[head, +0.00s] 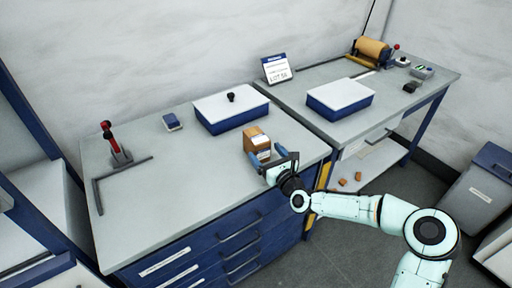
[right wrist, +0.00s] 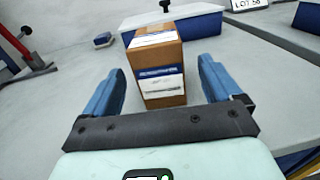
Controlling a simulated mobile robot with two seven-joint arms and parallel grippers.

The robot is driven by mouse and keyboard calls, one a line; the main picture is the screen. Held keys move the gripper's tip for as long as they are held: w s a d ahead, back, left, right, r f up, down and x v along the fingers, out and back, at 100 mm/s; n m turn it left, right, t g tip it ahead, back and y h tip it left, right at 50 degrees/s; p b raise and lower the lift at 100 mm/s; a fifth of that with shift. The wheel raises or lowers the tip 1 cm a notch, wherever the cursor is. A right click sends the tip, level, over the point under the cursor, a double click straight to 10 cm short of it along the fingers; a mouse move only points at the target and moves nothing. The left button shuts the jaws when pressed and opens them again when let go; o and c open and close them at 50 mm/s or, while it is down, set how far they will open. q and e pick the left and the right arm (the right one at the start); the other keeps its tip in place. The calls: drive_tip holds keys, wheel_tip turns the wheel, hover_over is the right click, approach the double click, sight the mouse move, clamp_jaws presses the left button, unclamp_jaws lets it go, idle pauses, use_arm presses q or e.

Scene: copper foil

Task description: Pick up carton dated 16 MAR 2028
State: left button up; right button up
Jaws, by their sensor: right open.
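A small brown carton (head: 257,139) with a white and blue label stands upright on the grey workbench (head: 200,185), near its right end. In the right wrist view the carton (right wrist: 160,68) stands ahead of and partly between the two blue fingers, with space on both sides. The print on its label is too small to read. My right gripper (head: 267,157) is open and empty, low over the bench, and it also shows in the right wrist view (right wrist: 161,90). My left gripper is not in view.
A blue box with a white lid (head: 231,109) stands behind the carton. A small blue box (head: 172,122) and a red-handled tool (head: 114,147) are to the left. A "LOT 58" sign (head: 277,68) and another blue box (head: 340,96) are on the right.

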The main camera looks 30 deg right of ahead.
drive_tip(key=shift+w+f+b, duration=0.15)
drive_tip(key=shift+w+b, duration=0.05)
drive_tip(key=shift+w, duration=1.55)
drive_tip(key=shift+w+f+b, duration=0.1)
drive_tip(key=shift+w+b, duration=0.05)
drive_tip(key=shift+w, duration=1.55)
drive_tip(key=c, duration=1.3)
